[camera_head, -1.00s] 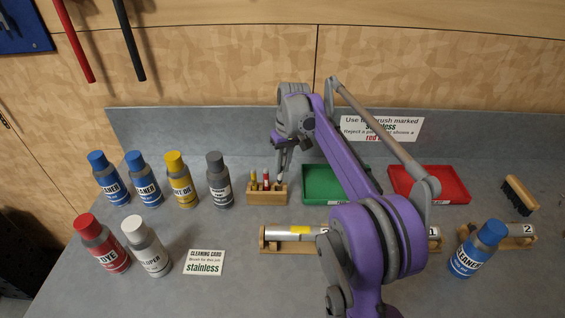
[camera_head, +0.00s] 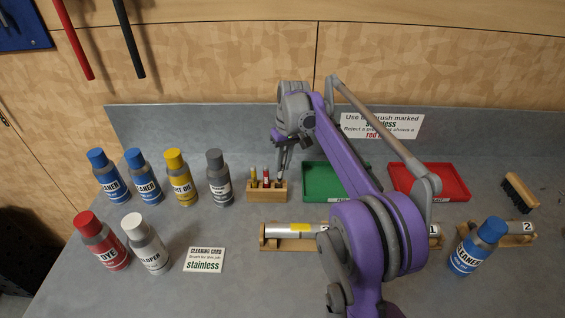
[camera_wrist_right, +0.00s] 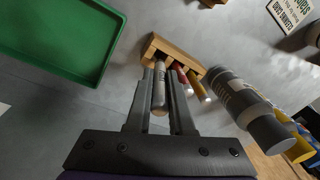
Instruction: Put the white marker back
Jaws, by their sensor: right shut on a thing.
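The white marker (camera_wrist_right: 160,92) is between the fingers of my right gripper (camera_wrist_right: 165,85); its far end is at the left slot of the wooden holder (camera_wrist_right: 152,47) in the right wrist view. I cannot tell how deep it sits. In the head view my right gripper (camera_head: 281,167) is over the right end of the holder (camera_head: 266,195), shut on the marker. A red marker (camera_head: 266,178) and a yellow marker (camera_head: 253,178) stand in the other slots. My left gripper is not in view.
The green tray (camera_head: 310,198) is just right of the holder, with a red tray (camera_head: 457,200) farther right. A grey bottle (camera_head: 219,180) stands close on the left. A metal tube (camera_head: 280,233) on a wooden cradle lies in front.

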